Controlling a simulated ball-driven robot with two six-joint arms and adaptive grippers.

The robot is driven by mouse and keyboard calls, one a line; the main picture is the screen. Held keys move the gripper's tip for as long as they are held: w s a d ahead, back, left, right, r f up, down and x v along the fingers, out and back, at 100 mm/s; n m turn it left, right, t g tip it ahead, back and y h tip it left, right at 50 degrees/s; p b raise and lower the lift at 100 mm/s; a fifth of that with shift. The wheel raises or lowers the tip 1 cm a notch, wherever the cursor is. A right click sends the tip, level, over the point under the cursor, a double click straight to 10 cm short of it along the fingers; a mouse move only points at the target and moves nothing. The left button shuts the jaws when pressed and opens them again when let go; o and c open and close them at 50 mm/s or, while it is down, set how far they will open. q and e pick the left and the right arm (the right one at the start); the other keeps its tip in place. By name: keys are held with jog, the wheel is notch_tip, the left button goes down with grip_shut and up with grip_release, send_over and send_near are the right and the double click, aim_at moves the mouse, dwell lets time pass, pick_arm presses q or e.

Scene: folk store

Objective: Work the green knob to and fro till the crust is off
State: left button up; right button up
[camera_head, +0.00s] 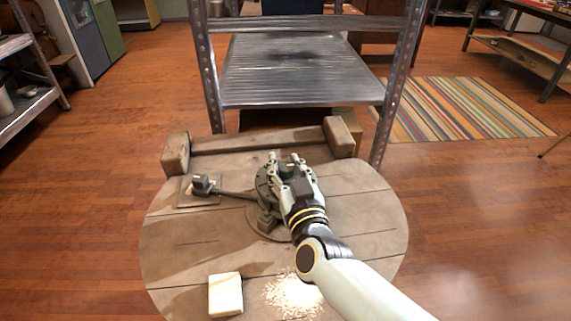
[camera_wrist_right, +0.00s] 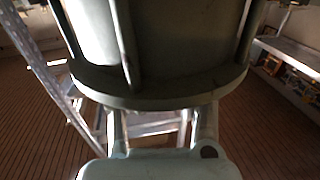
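The green knob (camera_head: 267,184) is a dark green, ribbed round piece on a round base near the middle of the wooden table (camera_head: 180,240). My right gripper (camera_head: 285,158) is over it, its two fingers apart and reaching across the knob's top. In the right wrist view the knob's ribbed body and flange (camera_wrist_right: 160,88) fill the top, and the fingers pass out of sight behind the flange. Whether they press on the knob is hidden. I cannot make out any crust on the knob. My left gripper is not in view.
A dark rod (camera_head: 235,194) runs left from the knob to a black block (camera_head: 202,184) on a small plate. A pale block (camera_head: 226,294) and pale crumbs (camera_head: 290,296) lie at the front. A wooden rail (camera_head: 255,143) edges the back, before a metal shelf (camera_head: 300,80).

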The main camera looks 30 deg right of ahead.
jog(key=o, duration=0.5)
jog(key=shift+s, duration=0.1)
